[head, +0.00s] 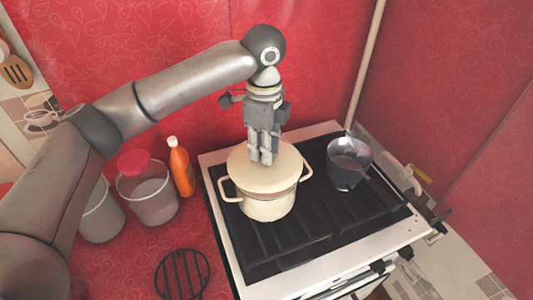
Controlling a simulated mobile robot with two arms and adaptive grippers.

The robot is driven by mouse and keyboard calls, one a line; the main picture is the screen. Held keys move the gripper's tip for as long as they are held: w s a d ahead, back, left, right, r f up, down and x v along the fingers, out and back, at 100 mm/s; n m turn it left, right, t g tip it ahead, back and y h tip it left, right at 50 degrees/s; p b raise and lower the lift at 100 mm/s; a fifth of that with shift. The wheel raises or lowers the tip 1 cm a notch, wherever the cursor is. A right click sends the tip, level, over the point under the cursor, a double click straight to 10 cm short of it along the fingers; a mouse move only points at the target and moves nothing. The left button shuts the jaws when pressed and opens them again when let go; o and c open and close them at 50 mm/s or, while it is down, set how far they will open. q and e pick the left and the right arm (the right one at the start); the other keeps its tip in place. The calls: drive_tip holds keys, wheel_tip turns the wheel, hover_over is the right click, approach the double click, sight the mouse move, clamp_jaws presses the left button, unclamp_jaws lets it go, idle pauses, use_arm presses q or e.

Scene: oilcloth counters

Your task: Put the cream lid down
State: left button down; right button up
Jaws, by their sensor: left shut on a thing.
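The cream lid (250,178) lies over the mouth of a cream pot (266,207) with two side handles. The pot stands on the black grate of the stove. My left gripper (262,162) points straight down at the middle of the lid and is shut on it. The fingers hide the lid's knob. I cannot tell whether the lid rests fully on the rim. My right gripper does not show.
An orange bottle (181,169), clear containers (147,196) and a black trivet (182,274) are on the red counter at the left. The front part of the grate is bare.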

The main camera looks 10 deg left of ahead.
use_arm(q)
drive_tip(key=w+f, duration=0.2)
drive_tip(key=f, duration=0.1)
drive_tip(key=shift+w+a+f+p, duration=0.2)
drive_tip(key=shift+w+f+p, duration=0.1)
drive_tip(key=shift+w+p, duration=0.1)
drive_tip(key=f+p, duration=0.1)
drive_tip(key=f, duration=0.2)
drive_tip(key=shift+w+p, duration=0.3)
drive_tip(key=shift+p, duration=0.1)
drive_tip(key=shift+f, duration=0.4)
drive_tip(key=shift+f, duration=0.1)
drive_tip(key=c, duration=1.2)
unclamp_jaws()
